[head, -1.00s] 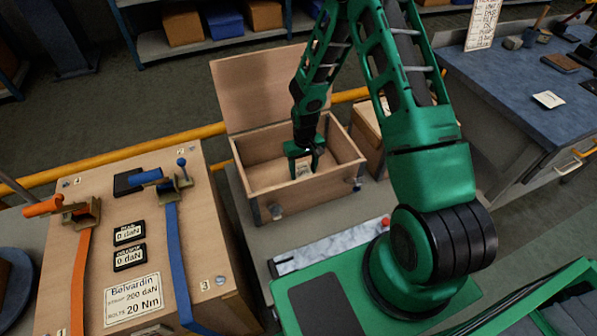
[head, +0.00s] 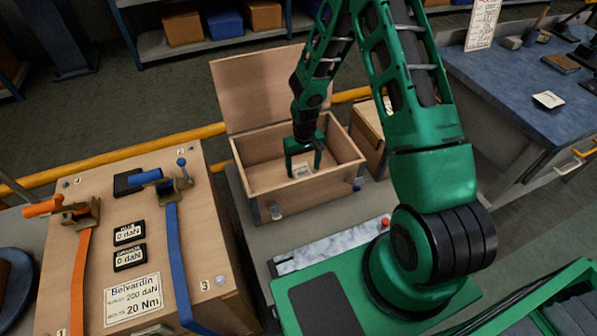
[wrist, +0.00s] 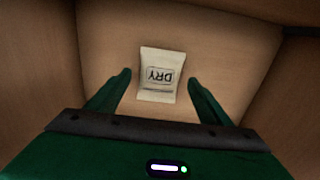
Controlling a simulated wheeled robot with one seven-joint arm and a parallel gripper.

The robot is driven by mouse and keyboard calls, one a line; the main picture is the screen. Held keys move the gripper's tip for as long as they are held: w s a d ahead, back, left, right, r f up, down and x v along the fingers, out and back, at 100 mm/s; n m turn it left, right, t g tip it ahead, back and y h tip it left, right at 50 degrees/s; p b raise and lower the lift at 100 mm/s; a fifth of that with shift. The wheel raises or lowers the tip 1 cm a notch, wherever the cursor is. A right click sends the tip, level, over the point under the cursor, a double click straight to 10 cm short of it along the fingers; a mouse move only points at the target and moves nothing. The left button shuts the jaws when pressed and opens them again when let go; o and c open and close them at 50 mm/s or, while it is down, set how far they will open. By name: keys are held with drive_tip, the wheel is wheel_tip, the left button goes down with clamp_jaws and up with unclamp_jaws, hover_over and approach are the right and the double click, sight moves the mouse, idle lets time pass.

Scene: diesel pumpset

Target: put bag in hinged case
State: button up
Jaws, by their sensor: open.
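The hinged case (head: 250,187) is a wooden box with its lid (head: 262,88) standing open at the back. A small pale bag (wrist: 160,75) marked "DRY" lies on the case floor; it also shows in the head view (head: 301,170). My gripper (head: 304,172) is inside the case, pointing down. In the wrist view its two green fingers (wrist: 159,76) are spread apart, one to each side of the bag's lower part, touching neither edge. Nothing is held. The bag is fully visible in the wrist view.
A wooden panel box (head: 150,215) with orange and blue straps stands left of the case. Another wooden box (head: 368,135) sits close on the right. A yellow rail (head: 110,158) runs behind. A blue-topped bench (head: 510,90) is at the right.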

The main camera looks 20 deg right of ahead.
sight(303, 173)
wheel_tip(303, 173, up, 10)
drive_tip(key=s+d+r+m+h, duration=0.1)
drive_tip(key=s+d+r+m, duration=0.1)
drive_tip(key=s+d+r, duration=0.65)
drive_tip(key=s+d+r+m, duration=0.1)
drive_tip(key=s+d+r, duration=0.4)
drive_tip(key=r, duration=0.7)
drive_tip(key=s+r+m, duration=0.1)
drive_tip(key=s+r, duration=0.2)
drive_tip(key=s, duration=0.6)
drive_tip(key=s+r+m+y, duration=0.1)
drive_tip(key=s+r, duration=0.3)
drive_tip(key=s, duration=0.6)
drive_tip(key=shift+a+r+m, duration=0.2)
drive_tip(key=shift+a+m, duration=0.15)
drive_tip(key=shift+m, duration=0.35)
drive_tip(key=shift+w+f, duration=0.25)
drive_tip(key=shift+w, duration=0.35)
